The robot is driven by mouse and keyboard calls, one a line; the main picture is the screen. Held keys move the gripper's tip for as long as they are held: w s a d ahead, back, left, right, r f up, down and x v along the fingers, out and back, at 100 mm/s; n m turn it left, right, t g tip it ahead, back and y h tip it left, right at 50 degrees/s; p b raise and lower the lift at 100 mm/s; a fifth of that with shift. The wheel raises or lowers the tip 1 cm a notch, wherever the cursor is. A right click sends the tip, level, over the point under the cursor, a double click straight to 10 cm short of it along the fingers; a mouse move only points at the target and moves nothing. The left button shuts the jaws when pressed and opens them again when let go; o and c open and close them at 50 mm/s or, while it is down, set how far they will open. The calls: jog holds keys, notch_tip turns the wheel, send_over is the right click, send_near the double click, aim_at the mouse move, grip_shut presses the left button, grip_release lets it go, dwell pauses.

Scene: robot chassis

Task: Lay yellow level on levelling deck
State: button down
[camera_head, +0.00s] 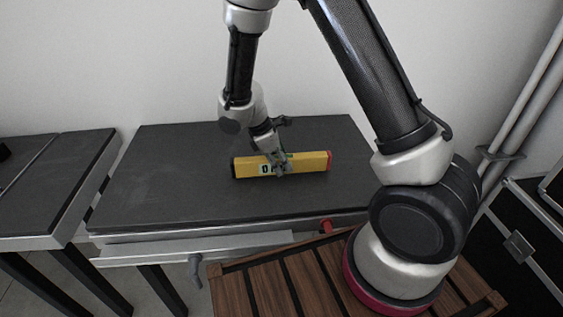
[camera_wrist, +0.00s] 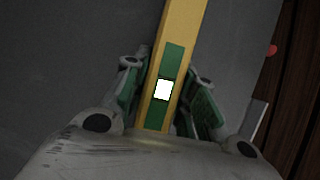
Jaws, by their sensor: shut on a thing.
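The yellow level (camera_head: 310,161) is a long bar with dark and red ends and a label on its face. My gripper (camera_head: 281,166) is shut on it near its middle, over the dark grey deck (camera_head: 180,180). In the wrist view the level (camera_wrist: 183,25) runs up between the green-padded fingers of my gripper (camera_wrist: 170,92). A green strip and a bright white patch show on its top. The level is about horizontal. I cannot tell whether its underside touches the deck or is slightly above it.
A second dark-topped table (camera_head: 50,180) stands to the left, with a narrow gap between. A red knob (camera_head: 326,226) and a grey handle (camera_head: 195,270) are on the deck's front side. Black cases (camera_head: 515,235) stand at the right. The deck around the level is clear.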

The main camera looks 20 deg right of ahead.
jog(key=shift+f, duration=0.45)
jog(key=c, duration=1.1)
grip_release()
